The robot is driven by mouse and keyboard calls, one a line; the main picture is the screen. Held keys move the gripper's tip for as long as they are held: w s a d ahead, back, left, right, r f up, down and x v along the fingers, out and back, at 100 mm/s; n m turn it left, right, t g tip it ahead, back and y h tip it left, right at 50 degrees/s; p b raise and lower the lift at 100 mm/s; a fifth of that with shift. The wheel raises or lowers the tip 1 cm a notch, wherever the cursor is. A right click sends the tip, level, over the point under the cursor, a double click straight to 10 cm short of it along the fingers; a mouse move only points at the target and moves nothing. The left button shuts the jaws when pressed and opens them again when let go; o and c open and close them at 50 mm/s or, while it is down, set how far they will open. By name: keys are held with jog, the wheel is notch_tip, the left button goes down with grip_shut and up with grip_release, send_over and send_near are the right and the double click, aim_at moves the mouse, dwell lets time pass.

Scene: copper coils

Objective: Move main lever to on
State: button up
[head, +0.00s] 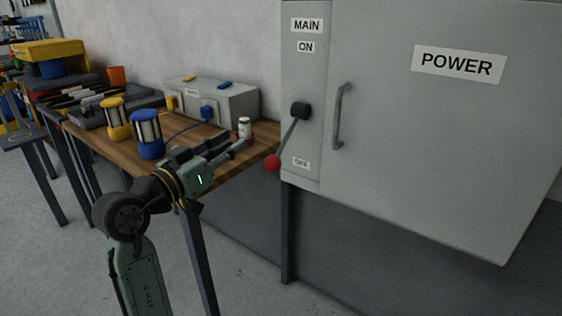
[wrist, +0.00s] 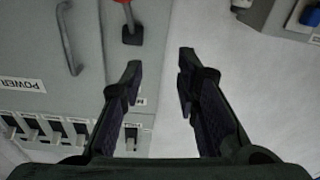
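The main lever (head: 289,139) is on the left panel of the grey power cabinet (head: 430,150). It hangs down and slightly left from a black pivot, and its red knob (head: 273,163) is beside the OFF label (head: 301,164). The MAIN and ON labels (head: 306,47) are above it. In the wrist view the cabinet appears upside down, with the lever's black pivot (wrist: 132,35) and part of the red knob (wrist: 124,3) at the top. My gripper (wrist: 161,62) is open and empty, its fingers apart from the lever. In the head view it is left of the lever.
A vertical door handle (head: 341,117) is right of the lever. A wooden table (head: 250,163) left of the cabinet holds a grey box (head: 225,103), a blue lantern-like item (head: 147,133), a yellow one (head: 115,120) and a small white can (head: 244,126). Several switches (wrist: 45,128) show in the wrist view.

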aim_at(284, 140)
jog(key=w+d+f+g, duration=0.1)
jog(key=w+d, duration=0.1)
jog(key=d, duration=0.1)
jog(key=w+d+f+m+h+p, duration=0.1)
jog(key=w+d, duration=0.2)
jog(key=d, duration=0.1)
jog(key=w+d+f+g, duration=0.1)
jog(key=w+d, duration=0.1)
jog(key=d, duration=0.2)
jog(key=shift+w+d+g+h+p, duration=0.15)
jog(key=shift+w+g+h+p, duration=0.15)
jog(key=shift+w, duration=0.05)
jog(key=shift+c, duration=0.4)
grip_shut()
jog(key=shift+m, duration=0.3)
